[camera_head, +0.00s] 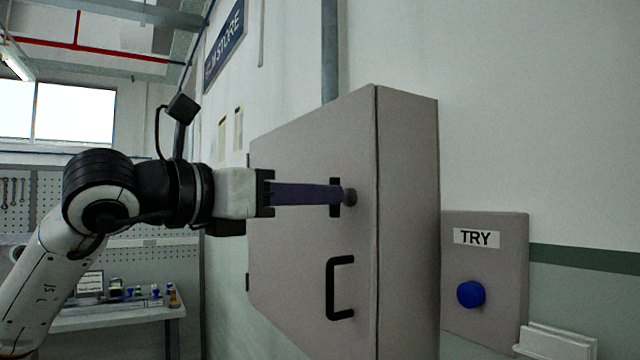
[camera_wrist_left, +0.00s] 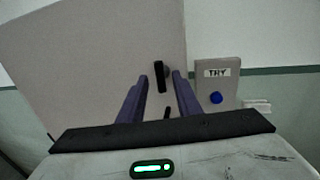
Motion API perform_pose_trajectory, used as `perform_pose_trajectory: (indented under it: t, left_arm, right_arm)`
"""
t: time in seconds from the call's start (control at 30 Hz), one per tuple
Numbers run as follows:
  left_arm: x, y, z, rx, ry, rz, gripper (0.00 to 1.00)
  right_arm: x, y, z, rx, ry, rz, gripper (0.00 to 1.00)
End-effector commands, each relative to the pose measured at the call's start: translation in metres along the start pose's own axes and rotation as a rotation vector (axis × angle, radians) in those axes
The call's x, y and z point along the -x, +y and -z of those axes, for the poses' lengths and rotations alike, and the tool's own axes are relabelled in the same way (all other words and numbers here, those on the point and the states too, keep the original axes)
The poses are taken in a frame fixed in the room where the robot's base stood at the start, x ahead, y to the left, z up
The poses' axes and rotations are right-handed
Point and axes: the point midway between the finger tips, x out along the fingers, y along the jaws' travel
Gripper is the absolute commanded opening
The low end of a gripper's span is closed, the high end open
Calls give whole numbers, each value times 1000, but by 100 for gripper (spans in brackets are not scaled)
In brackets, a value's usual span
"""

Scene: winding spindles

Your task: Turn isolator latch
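The isolator latch (camera_head: 350,197) is a small dark bar with a round hub on the front of a closed grey cabinet (camera_head: 300,240). The bar looks upright in both views; in the left wrist view the latch (camera_wrist_left: 160,76) appears between my fingertips. My left gripper (camera_head: 334,194) points at it with long purple fingers. The left wrist view shows the fingers (camera_wrist_left: 162,82) apart, one on each side of the latch. The finger in front hides part of the bar in the head view. I cannot tell whether they touch it. My right gripper is not in view.
A black pull handle (camera_head: 340,288) sits on the cabinet door below the latch. A grey box with a TRY label and blue button (camera_head: 471,294) is on the wall to the right. A workbench (camera_head: 120,316) with small items stands at the back left.

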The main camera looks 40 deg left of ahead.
Motion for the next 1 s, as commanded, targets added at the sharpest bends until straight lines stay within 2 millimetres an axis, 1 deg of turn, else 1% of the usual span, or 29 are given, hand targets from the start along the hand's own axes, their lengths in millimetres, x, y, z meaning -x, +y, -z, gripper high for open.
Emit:
perform_pose_trajectory:
  t: [0.03,0.17,0.47,0.57,0.6,0.67,1.0]
  left_arm:
    - [-6,0,-2,2,1,1,31]
    - [-16,0,-1,1,0,1,31]
    - [-18,0,0,0,0,0,31]
    - [-18,0,0,0,0,0,16]
    - [-18,0,0,0,0,0,9]
    - [-18,0,0,0,0,0,0]
    - [-18,0,1,-29,-6,0,0]
  right_arm:
    - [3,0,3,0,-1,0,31]
    - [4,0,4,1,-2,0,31]
    - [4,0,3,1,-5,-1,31]
    - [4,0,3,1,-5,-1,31]
    - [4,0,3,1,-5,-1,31]
    - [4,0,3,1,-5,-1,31]
    - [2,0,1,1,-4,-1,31]
